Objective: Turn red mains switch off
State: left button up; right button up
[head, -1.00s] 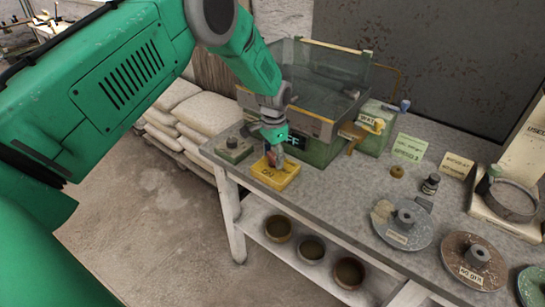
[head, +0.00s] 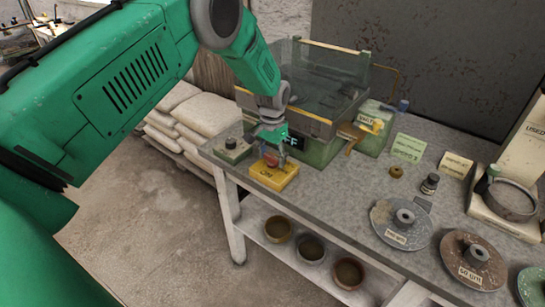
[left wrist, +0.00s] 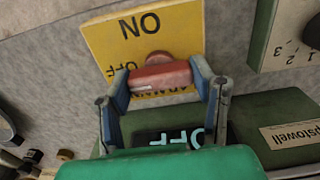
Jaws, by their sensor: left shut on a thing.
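The red mains switch (left wrist: 160,76) is a red bar handle on a yellow plate (left wrist: 100,40) marked ON and OFF. In the left wrist view its handle lies across between my two fingers, and the ON mark shows clear beyond it. In the head view the red switch (head: 270,160) shows at the top of the yellow box (head: 281,178) on the bench. My left gripper (head: 273,152) reaches down from above and is shut on the red handle. It also shows in the left wrist view (left wrist: 161,80), with a finger at each end of the handle. The right gripper is not in view.
A green unit with a glass-sided tank (head: 320,85) stands right behind the switch; its lit display (left wrist: 180,138) appears to read OFF. A small grey-green box (head: 233,150) sits left of the switch. Round discs (head: 402,222) lie to the right on the bench.

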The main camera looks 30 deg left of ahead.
pick_arm(q)
jog(key=shift+w+r, duration=0.3)
jog(key=o, duration=1.2)
jog(key=shift+c, duration=0.2)
jog(key=shift+f, duration=0.15)
jog(key=shift+s, duration=0.1)
